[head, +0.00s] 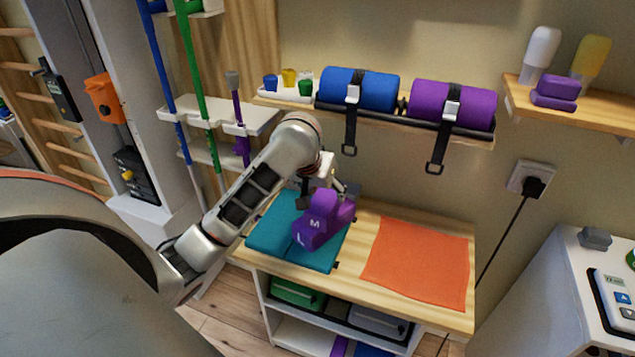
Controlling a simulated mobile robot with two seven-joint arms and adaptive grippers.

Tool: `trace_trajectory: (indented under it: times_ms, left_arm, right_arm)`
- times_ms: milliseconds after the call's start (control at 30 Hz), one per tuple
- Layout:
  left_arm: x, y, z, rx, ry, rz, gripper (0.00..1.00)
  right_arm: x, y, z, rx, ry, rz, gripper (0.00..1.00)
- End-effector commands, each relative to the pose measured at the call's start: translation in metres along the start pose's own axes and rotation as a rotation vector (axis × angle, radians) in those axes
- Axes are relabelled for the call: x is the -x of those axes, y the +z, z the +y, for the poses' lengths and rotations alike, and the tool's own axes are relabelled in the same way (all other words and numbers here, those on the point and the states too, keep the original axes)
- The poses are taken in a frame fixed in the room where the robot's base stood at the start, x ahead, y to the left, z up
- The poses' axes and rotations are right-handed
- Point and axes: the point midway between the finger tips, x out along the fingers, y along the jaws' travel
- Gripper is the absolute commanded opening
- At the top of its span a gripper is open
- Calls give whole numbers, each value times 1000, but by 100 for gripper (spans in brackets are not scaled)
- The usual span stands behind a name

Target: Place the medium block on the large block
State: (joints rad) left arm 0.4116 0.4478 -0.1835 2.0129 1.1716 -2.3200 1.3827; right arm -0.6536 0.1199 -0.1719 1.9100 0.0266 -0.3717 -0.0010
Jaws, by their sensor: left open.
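The purple medium block (318,218), marked M, is on top of the purple large block (303,240), marked L, in the head view. The two overlap in the picture, and no gap shows between them. The large block rests on a teal folded mat (270,235) on the wooden bench top. My left gripper (327,187) is open, right above and behind the medium block. The blocks partly hide its fingertips, so I cannot tell whether they touch the medium block. My right gripper is not in view.
An orange cloth (420,262) lies flat on the bench's right side, with nothing on it. Above the bench, a wall shelf holds a blue roll (360,90) and a purple roll (450,103) with hanging straps. Poles stand in a rack (215,118) at left.

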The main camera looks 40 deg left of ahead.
Motion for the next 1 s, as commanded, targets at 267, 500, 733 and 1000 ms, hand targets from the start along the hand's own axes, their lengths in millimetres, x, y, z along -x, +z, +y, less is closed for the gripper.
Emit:
trace_trajectory:
  times_ms: [267,500,733,1000]
  left_arm:
    - [42,-1,-1,-3,-1,4,63]
    - [58,0,0,-1,-1,0,63]
    - [60,0,0,-1,-1,0,63]
    - [60,0,0,0,-1,0,63]
  right_arm:
    - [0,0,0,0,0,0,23]
    - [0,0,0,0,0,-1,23]
    - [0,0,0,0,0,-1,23]
    - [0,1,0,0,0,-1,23]
